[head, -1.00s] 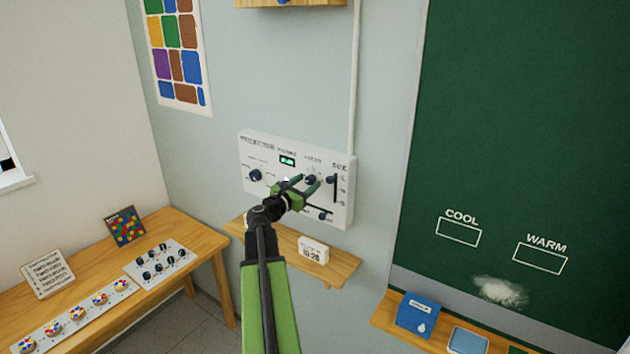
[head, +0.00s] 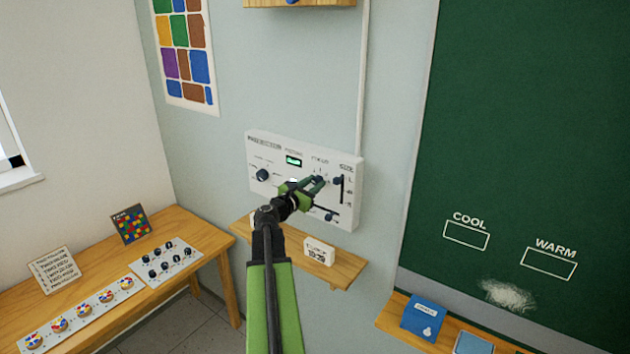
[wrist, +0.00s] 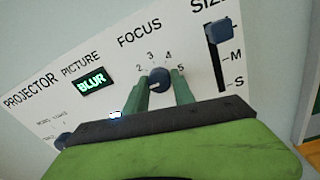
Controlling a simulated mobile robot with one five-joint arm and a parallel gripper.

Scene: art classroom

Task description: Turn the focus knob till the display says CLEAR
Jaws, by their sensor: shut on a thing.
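The white projector panel (head: 270,147) is fixed to the wall. It also fills much of the wrist view (wrist: 55,110). The dark focus knob (wrist: 158,79) sits below the FOCUS label, with numbers from 2 to 5 showing around it. My gripper (wrist: 162,92) has one finger on each side of the knob and is shut on it. In the head view my gripper (head: 318,182) largely covers the knob. The PICTURE display (wrist: 91,81) reads BLUR in green letters; in the head view the lit display (head: 293,161) is too small to read surely.
A size slider (wrist: 219,40) is right of the focus knob, close to my fingers. Another knob (head: 263,174) is at the panel's left. A wooden shelf with a clock (head: 319,252) is below. The green board (head: 530,120) is at the right.

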